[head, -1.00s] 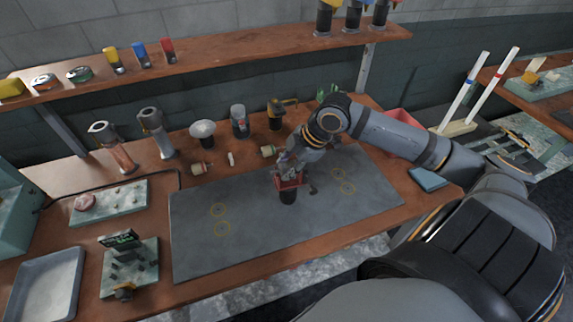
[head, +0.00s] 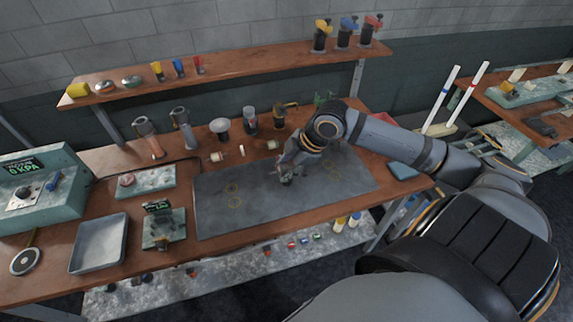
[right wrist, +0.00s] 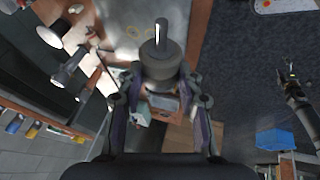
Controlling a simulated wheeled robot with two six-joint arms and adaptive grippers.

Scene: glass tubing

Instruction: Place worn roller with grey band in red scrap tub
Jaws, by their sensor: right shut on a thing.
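My right gripper (head: 287,174) is over the dark work mat (head: 235,205). In the right wrist view its two fingers (right wrist: 162,108) are closed on a dark grey roller (right wrist: 160,66) with a thin pin at its end. I cannot make out a band colour on it. In the head view the roller is mostly hidden by the gripper, and I cannot tell whether it touches the mat. A patch of red (head: 382,117) shows behind my right arm; it may be the scrap tub, mostly covered by the arm.
Two small pale rollers lie behind the mat, one at left (head: 217,156) and one at right (head: 272,145). A grey tray (head: 98,243) and a small fixture (head: 163,229) stand at front left. A blue pad (head: 404,171) lies at the right edge.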

